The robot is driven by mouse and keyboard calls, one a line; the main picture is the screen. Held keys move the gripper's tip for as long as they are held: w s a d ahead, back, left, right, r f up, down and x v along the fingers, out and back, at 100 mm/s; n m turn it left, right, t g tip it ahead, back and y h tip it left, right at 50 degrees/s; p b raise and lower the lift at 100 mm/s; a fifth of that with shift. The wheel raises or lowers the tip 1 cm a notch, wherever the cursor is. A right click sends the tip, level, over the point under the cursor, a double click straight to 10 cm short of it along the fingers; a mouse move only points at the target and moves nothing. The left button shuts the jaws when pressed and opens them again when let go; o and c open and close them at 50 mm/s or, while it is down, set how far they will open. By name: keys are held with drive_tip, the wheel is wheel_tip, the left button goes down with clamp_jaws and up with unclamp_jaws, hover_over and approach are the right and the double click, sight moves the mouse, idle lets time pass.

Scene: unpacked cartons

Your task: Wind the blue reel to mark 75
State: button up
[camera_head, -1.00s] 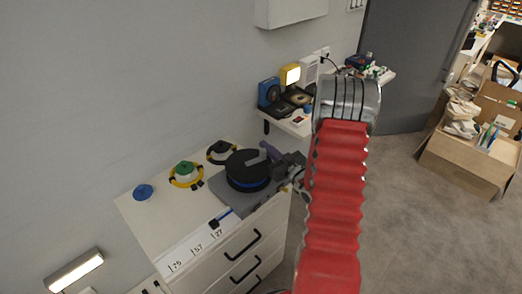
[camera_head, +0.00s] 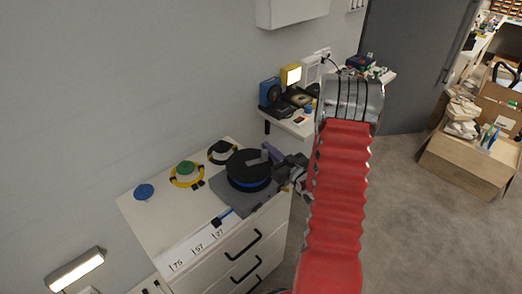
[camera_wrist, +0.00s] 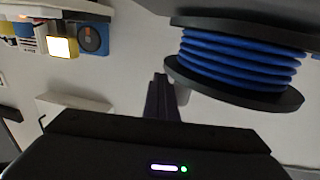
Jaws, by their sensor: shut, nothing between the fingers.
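The blue reel (camera_head: 249,184) sits on a grey base on the white cabinet top, with black flanges and blue cable wound between them. It fills the upper right of the wrist view (camera_wrist: 240,62). A purple crank arm (camera_head: 271,151) shows at its right side, and a grey knob (camera_wrist: 181,92) shows below it in the wrist view. A blue cable end with a black tip (camera_head: 218,222) lies near the marks 75 (camera_head: 176,266), 57 and 27 on the front strip. My gripper (camera_head: 283,172) is shut and empty, just right of the reel; its dark fingers (camera_wrist: 163,98) are beside the knob.
A shelf (camera_head: 296,125) with small devices is behind. Open cartons (camera_head: 470,150) stand far right on the floor.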

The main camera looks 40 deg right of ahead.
sight(270, 160)
drive_tip(key=shift+o, duration=0.2)
drive_tip(key=shift+s+a+r, duration=0.15)
drive_tip(key=shift+s+a, duration=0.55)
drive_tip(key=shift+s, duration=0.25)
drive_tip(key=shift+o, duration=0.5)
drive_tip(key=shift+s, duration=0.2)
drive_tip(key=o, duration=0.4)
drive_tip(key=shift+s+a, duration=0.1)
drive_tip(key=shift+s, duration=0.1)
drive_tip(key=shift+o, duration=0.2)
drive_tip(key=shift+s+a, duration=0.15)
drive_tip(key=shift+s, duration=0.75)
drive_tip(key=shift+s+a, duration=0.1)
drive_tip(key=shift+s, duration=0.8)
drive_tip(key=s+a, duration=0.2)
drive_tip(key=s, duration=0.6)
drive_tip(key=shift+a, duration=0.15)
drive_tip(key=shift+s, duration=0.1)
drive_tip(key=shift+s, duration=0.15)
drive_tip(key=s, duration=1.3)
drive_tip(key=shift+s, duration=0.25)
drive_tip(key=shift+c, duration=0.3)
